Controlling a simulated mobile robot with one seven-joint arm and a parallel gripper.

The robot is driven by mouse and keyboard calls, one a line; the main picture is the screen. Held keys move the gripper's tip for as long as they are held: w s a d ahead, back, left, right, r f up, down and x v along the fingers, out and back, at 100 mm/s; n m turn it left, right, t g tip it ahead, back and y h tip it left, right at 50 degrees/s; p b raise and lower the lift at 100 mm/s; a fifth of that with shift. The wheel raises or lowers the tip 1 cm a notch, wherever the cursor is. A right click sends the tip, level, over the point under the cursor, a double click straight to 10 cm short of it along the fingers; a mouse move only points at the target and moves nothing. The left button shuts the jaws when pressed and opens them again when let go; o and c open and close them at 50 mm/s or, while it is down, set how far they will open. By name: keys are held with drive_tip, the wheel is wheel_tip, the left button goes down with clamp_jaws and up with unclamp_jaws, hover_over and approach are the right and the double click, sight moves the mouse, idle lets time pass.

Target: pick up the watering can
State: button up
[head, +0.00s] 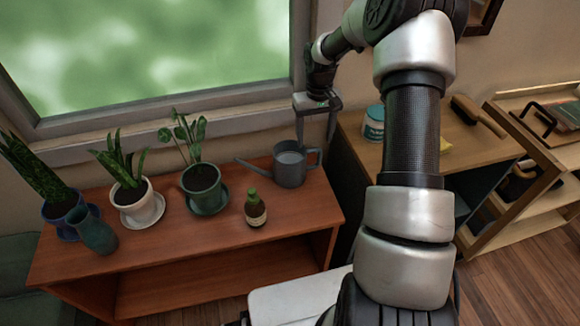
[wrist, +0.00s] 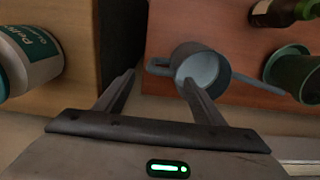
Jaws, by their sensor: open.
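The grey-blue watering can (head: 289,167) stands upright at the right end of the reddish wooden shelf (head: 170,232). Its spout points left and its handle is on the right in the head view. My gripper (head: 316,142) is open and empty, above the handle side of the can. In the wrist view the watering can (wrist: 203,66) shows its open top, with the handle at its left, between the directions of my two fingers (wrist: 158,84). The right finger overlaps the can's rim in that picture; I cannot tell whether they touch.
A brown bottle (head: 255,211) and a potted plant (head: 203,180) stand left of the can. More pots and a teal vase (head: 96,235) are farther left. A white-and-teal tub (head: 374,124) and a brush (head: 478,115) are on the right cabinet. The window wall is close behind.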

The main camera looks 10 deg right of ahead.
sight(314, 150)
wheel_tip(314, 150, down, 6)
drive_tip(key=shift+f+b, duration=0.1)
drive_tip(key=shift+b, duration=0.25)
drive_tip(key=f, duration=0.2)
drive_tip(key=f+b, duration=0.1)
drive_tip(key=f, duration=0.2)
drive_tip(key=shift+s+d+f, duration=0.1)
drive_tip(key=shift+s, duration=0.1)
clamp_jaws()
